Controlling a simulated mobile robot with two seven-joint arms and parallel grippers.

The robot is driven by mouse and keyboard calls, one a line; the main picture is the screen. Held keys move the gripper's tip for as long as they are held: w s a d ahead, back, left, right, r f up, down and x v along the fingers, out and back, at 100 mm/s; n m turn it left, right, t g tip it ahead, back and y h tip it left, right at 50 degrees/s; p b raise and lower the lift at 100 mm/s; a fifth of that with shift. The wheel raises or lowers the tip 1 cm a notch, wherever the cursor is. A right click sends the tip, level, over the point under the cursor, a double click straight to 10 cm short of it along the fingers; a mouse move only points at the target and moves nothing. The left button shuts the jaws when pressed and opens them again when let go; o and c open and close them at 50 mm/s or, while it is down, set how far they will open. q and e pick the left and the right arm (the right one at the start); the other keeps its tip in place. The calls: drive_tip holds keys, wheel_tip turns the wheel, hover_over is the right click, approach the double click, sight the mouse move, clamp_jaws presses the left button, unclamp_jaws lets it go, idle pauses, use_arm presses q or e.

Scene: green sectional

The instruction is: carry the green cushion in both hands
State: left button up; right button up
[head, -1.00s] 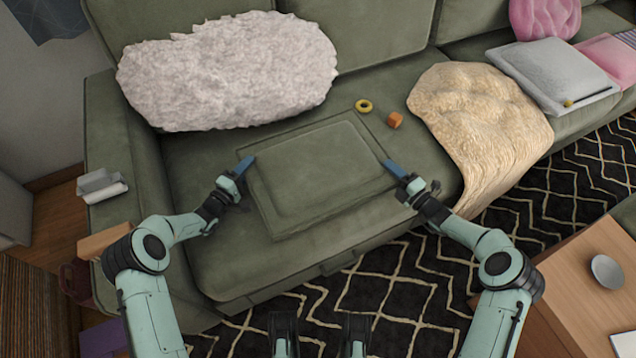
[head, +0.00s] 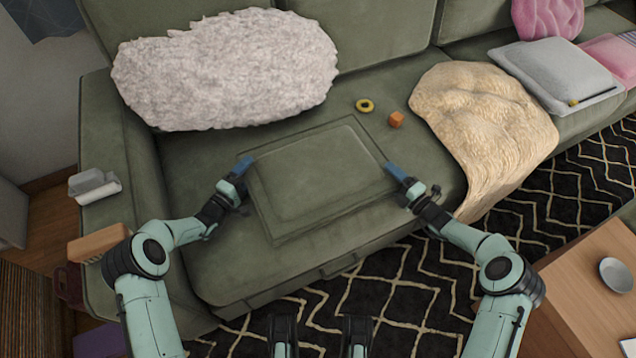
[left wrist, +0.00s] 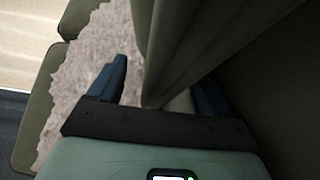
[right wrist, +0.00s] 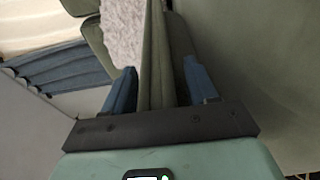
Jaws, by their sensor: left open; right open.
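The green cushion (head: 318,180) lies flat over the seat of the green sofa, nearly the same colour as it. My left gripper (head: 243,166) is at its left edge and my right gripper (head: 396,170) at its right edge. Both are open. In the left wrist view, a green edge (left wrist: 158,60) reaches between the open blue fingers. In the right wrist view, a green edge (right wrist: 156,65) stands between the open fingers, with gaps at the sides. Whether the cushion touches the seat is hard to tell.
A fluffy pale pillow (head: 228,70) leans on the sofa back. A yellow ring (head: 365,106), an orange cube (head: 396,120) and a cream throw (head: 482,120) lie right of the cushion. A wooden table (head: 580,290) stands at the lower right. Sofa seat (head: 190,150) is bare at left.

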use_arm(q)
wheel_tip(320, 180, up, 10)
drive_tip(key=shift+r, duration=0.1)
idle(0.5)
use_arm(e)
drive_tip(key=shift+o, duration=0.3)
drive_tip(key=o, duration=0.3)
drive_tip(key=shift+o, duration=0.2)
drive_tip(key=v, duration=1.2)
